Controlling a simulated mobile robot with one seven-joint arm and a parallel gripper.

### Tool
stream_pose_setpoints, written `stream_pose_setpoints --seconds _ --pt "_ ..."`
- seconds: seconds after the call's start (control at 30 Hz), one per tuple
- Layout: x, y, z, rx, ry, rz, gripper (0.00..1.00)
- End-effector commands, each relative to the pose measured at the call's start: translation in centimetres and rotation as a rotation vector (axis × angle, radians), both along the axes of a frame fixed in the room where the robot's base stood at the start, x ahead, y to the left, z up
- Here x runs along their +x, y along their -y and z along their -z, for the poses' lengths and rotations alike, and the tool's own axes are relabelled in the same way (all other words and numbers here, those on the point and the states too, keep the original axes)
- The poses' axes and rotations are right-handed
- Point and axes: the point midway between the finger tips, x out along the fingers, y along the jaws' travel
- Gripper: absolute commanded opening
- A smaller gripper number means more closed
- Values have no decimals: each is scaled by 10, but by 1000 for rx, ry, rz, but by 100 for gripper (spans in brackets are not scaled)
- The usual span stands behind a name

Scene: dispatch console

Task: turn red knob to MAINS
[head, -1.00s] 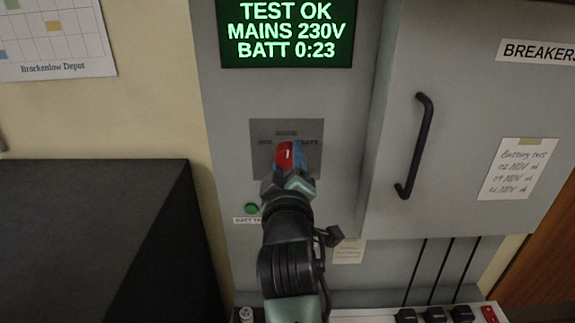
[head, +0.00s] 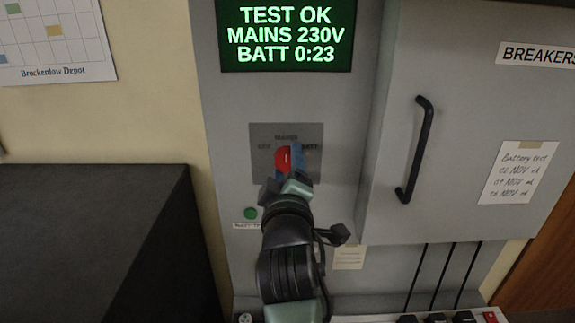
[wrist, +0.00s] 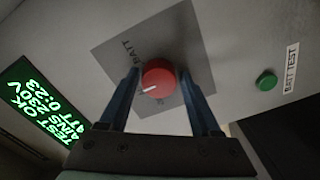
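The red knob (head: 282,159) sits on a grey plate (head: 262,168) marked OFF on the left, MAINS at the top and BATT on the right. Its white line points up, towards MAINS. In the wrist view the knob (wrist: 158,77) stands between the two blue fingers of my gripper (wrist: 159,80), with a narrow gap on each side. My gripper is open around it. In the head view my gripper (head: 287,165) comes from below and hides the plate's lower part.
A screen (head: 287,35) above reads TEST OK, MAINS 230V, BATT 0:23. A green button (head: 250,213) is at lower left. A breaker door with a black handle (head: 414,150) is to the right. A dark cabinet (head: 95,240) stands at left.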

Motion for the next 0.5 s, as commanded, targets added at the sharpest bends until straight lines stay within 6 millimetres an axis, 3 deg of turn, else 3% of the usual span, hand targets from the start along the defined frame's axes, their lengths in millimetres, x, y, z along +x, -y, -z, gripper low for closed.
stream_pose_setpoints --seconds 0.1,0.5 --pt "0 0 0 0 0 0 83" --pt "-6 0 1 2 2 0 83"
